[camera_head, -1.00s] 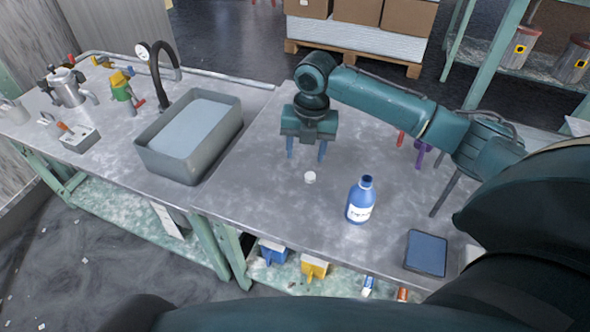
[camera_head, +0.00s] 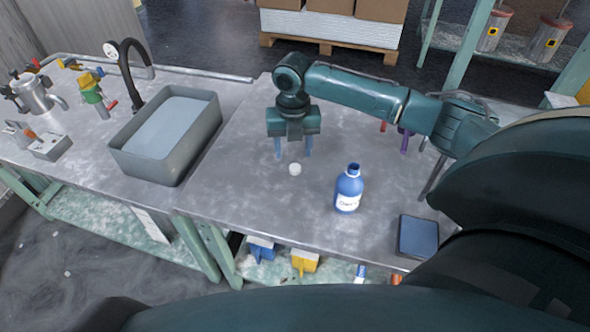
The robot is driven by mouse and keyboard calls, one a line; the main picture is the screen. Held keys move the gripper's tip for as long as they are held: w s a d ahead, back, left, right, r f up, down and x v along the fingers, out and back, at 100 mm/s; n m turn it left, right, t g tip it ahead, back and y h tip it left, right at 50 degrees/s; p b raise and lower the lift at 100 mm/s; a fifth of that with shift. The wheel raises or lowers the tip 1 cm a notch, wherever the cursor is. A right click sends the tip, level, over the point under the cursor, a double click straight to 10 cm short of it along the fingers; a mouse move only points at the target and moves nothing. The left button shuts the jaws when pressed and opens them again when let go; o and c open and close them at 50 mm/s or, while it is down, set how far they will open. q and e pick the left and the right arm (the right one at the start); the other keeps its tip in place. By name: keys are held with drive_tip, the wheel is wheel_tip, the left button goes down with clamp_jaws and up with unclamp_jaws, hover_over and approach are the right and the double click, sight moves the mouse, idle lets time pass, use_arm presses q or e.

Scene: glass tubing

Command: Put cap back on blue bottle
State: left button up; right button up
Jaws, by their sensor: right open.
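The blue bottle (camera_head: 348,187) stands upright and uncapped on the grey table, with a white label on its front. The small white cap (camera_head: 295,169) lies on the table to the left of the bottle. My right gripper (camera_head: 293,154) points down with its two blue fingers apart, just behind and above the cap. Nothing shows between the fingers. Whether the fingertips touch the table is hard to tell. My left gripper is not in view.
A grey basin (camera_head: 168,137) with a black tap stands to the left. A dark blue flat box (camera_head: 418,237) lies near the front edge at right. A purple tool (camera_head: 405,140) stands behind my right arm. The table around the cap is clear.

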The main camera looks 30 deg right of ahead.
sight(295, 169)
drive_tip(key=shift+d+f+b, duration=0.15)
drive_tip(key=shift+f+b, duration=0.15)
drive_tip(key=shift+f, duration=1.35)
drive_tip(key=shift+d+f+b, duration=0.15)
drive_tip(key=shift+f+b, duration=0.15)
drive_tip(key=shift+f, duration=1.35)
drive_tip(key=c, duration=1)
